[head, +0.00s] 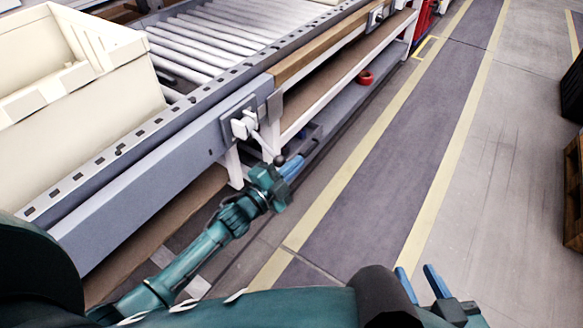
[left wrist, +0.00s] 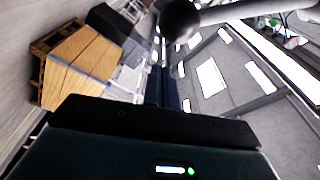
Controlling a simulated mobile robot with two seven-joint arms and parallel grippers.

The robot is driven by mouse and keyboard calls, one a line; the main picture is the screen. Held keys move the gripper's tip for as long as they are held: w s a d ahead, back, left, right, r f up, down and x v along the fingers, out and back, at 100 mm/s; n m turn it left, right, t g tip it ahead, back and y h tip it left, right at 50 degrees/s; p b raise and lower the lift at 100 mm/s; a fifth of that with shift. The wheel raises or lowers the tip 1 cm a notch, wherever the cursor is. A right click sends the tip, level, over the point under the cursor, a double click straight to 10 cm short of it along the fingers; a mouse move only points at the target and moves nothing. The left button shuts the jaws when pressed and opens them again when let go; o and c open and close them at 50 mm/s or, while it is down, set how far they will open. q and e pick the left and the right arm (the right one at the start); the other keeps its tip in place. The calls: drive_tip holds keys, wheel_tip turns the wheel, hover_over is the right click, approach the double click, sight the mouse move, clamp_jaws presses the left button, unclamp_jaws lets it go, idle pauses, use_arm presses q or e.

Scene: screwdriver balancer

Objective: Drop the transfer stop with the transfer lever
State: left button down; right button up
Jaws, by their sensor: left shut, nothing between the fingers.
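The transfer lever (head: 266,146) hangs from a white bracket (head: 243,124) on the side of the grey conveyor frame. It is a thin pale rod slanting down to a dark round knob (head: 279,160). My left gripper (head: 294,165) is shut and empty, with its blue fingers just right of the knob. In the left wrist view, the knob (left wrist: 181,20) and pale rod (left wrist: 245,12) are close, beyond the fingertips (left wrist: 162,62). Contact cannot be told. I cannot clearly pick out the transfer stop. My right gripper (head: 421,283) is open and empty at the bottom right.
A cream crate (head: 120,100) sits on the roller conveyor (head: 215,35) at the left. A red ring-shaped object (head: 365,77) is on the lower shelf under the conveyor. Dark crates (head: 573,90) stand at the right edge. The floor aisle (head: 400,160) between is clear.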

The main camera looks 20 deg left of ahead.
use_arm(q)
drive_tip(key=v, duration=1)
drive_tip(key=shift+d+p, duration=0.15)
drive_tip(key=shift+p, duration=0.3)
use_arm(e)
drive_tip(key=shift+s+d+r+m, duration=0.3)
drive_tip(key=shift+s+d+r, duration=0.15)
drive_tip(key=shift+r, duration=0.2)
use_arm(q)
drive_tip(key=shift+r, duration=0.1)
use_arm(e)
drive_tip(key=shift+w, duration=0.15)
